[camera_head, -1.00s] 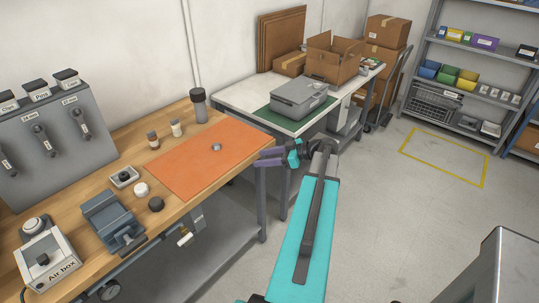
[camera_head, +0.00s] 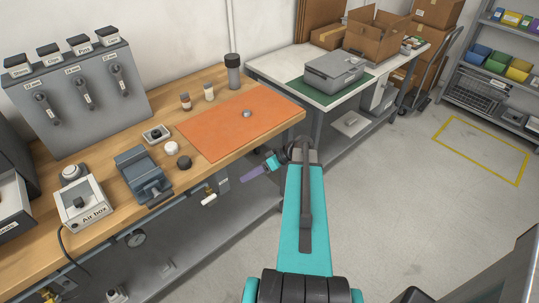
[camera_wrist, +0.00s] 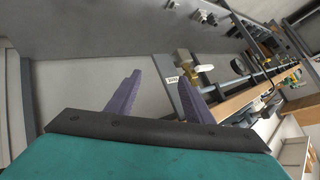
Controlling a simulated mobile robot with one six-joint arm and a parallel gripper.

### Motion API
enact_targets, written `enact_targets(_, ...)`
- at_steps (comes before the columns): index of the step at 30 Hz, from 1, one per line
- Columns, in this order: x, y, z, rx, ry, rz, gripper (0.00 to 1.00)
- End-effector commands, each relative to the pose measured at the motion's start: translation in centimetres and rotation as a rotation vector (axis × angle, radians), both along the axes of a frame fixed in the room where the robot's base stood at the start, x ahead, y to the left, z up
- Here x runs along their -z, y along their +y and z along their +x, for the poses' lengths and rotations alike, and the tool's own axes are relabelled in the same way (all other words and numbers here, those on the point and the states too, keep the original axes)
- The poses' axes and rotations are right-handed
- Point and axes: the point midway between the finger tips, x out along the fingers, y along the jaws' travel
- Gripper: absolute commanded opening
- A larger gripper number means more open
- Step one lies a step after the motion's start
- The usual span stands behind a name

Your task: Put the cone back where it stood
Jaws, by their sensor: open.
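I see no cone that I can make out in either view. My gripper (camera_head: 252,173) is at the front edge of the workbench in the head view, with its purple fingers pointing left. In the wrist view, my gripper (camera_wrist: 157,92) shows two purple fingers spread apart with nothing between them. A yellow outlined rectangle (camera_head: 481,149) is marked on the floor at the right, and it is empty.
The wooden workbench (camera_head: 92,143) holds an orange mat (camera_head: 215,137) with a small grey round part (camera_head: 247,113), a grey vise (camera_head: 143,173) and an Air box (camera_head: 86,204). A white table (camera_head: 285,70) bears a grey case (camera_head: 335,70). Floor right of my arm is clear.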

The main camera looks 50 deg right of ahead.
Motion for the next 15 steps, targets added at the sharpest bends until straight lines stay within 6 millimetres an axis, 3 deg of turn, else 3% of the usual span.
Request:
enact_targets(1, 1.4, 2.2, 0.1, -0.015, 0.051, 0.013, 0.47)
enact_targets(3, 3.2, 4.7, 0.0, -0.027, 0.122, 0.028, 0.47)
enact_targets(8, 7.0, 10.1, -0.7, -0.05, 0.284, 0.042, 0.47)
enact_targets(15, 12.0, 17.4, -3.2, -0.077, 0.517, 0.018, 0.47)
